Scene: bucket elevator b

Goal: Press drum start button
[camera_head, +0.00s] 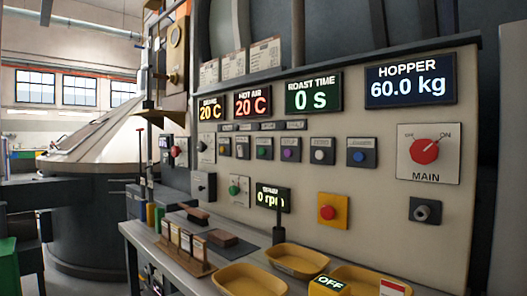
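A cream control panel (380,200) fills the middle and right of the head view. A green round button (234,189) on a light plate sits low on the panel, left of a small display (271,198) that reads 0 rpm. Another green button (263,148) is in the row above. The small labels are too blurred to read, so I cannot tell for certain which button is the drum start. Neither of my grippers is in view, and nothing is touching the buttons.
A red MAIN knob (425,151) and a red button on a yellow plate (327,212) are at right. The HOPPER display (411,81) reads 60.0 kg. Below the panel, a grey bench (183,262) holds yellow trays (249,279) and a dark upright post (279,232).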

